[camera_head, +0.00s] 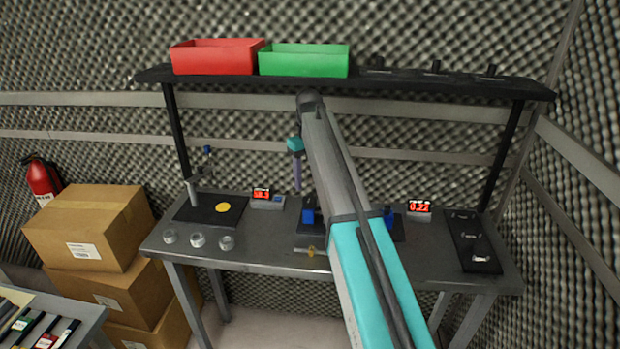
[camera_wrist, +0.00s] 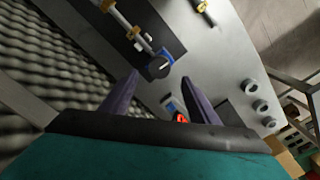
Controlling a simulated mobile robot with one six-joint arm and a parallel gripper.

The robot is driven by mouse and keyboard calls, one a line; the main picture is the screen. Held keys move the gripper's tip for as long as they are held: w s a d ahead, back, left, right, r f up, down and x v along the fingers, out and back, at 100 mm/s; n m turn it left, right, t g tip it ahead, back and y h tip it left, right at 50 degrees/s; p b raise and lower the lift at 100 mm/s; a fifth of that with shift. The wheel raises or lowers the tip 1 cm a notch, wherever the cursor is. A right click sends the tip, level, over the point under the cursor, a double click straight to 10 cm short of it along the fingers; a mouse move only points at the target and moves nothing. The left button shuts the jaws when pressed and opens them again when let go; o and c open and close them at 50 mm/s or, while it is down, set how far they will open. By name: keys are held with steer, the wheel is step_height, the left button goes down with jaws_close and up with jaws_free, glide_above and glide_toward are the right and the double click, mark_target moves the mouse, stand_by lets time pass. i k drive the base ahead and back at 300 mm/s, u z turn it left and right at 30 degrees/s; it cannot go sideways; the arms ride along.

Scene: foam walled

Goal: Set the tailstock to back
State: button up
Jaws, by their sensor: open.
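A black-based bench fixture (camera_head: 312,231) stands mid-table, with a blue block (camera_head: 309,215) at its left end and another blue block (camera_head: 388,217) at its right. My arm hides its middle in the head view. I cannot tell for certain which part is the tailstock. In the wrist view, a blue end block (camera_wrist: 170,54) with a dark round face (camera_wrist: 159,67) shows beyond my fingertips, with a pale rod (camera_wrist: 122,20) and yellow-gold fittings (camera_wrist: 146,38) behind it. My gripper (camera_head: 297,187) is open and empty, above and left of the fixture; its purple fingers (camera_wrist: 160,80) are spread apart.
Digital displays (camera_head: 262,195) (camera_head: 419,208) stand either side of the fixture. A black stand with a yellow disc (camera_head: 223,208) and silver weights (camera_head: 198,240) are left; a black panel (camera_head: 472,240) is right. A shelf (camera_head: 400,84) with red (camera_head: 215,60) and green bins (camera_head: 303,63) spans above.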

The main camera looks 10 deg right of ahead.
mark_target(388, 212)
steer(key=z, duration=0.05)
steer(key=k, duration=1)
steer(key=u, duration=0.05)
